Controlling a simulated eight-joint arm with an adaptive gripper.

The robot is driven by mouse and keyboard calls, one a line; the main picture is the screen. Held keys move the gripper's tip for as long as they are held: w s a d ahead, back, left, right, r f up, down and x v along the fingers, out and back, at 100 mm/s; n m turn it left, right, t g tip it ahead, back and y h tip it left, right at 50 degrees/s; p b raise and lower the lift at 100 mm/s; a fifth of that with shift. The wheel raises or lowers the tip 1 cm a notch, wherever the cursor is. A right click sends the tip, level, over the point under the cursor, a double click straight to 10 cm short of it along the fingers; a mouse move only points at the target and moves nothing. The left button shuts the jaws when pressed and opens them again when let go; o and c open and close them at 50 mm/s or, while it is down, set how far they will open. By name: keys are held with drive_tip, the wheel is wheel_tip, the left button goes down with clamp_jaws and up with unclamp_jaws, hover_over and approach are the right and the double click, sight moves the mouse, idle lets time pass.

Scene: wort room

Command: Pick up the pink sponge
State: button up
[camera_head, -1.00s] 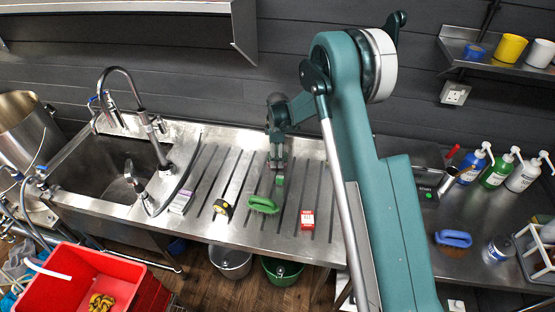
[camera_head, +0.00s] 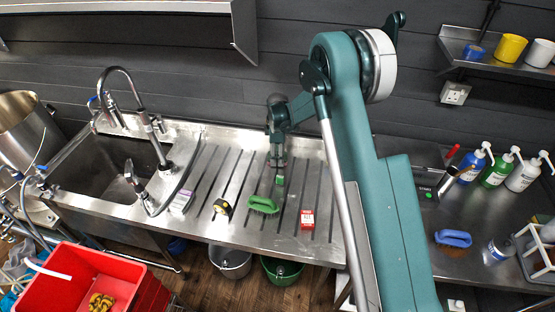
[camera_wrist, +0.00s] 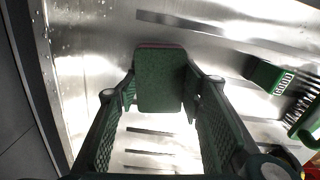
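The pink sponge (camera_wrist: 160,80) is between the two fingers of my gripper (camera_wrist: 160,92) in the wrist view. Its green face is toward the camera, and a thin pink edge shows along its far side. The finger pads lie close against its left and right sides, and my gripper looks shut on it. In the head view my gripper (camera_head: 278,160) points down over the slatted steel drainboard, with the sponge's green face (camera_head: 280,179) small at its tips. Whether the sponge is clear of the steel is hard to tell.
A green brush (camera_head: 263,205) lies just in front, also at the right in the wrist view (camera_wrist: 305,118). A red box (camera_head: 307,219), a yellow-black item (camera_head: 222,208) and a pale purple-white box (camera_head: 181,201) lie nearby. The sink (camera_head: 105,175) is left; bottles (camera_head: 497,171) stand right.

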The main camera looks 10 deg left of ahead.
drive_tip(key=shift+r, duration=0.1)
wheel_tip(320, 180, up, 10)
drive_tip(key=shift+b, duration=0.3)
idle(0.6)
idle(0.5)
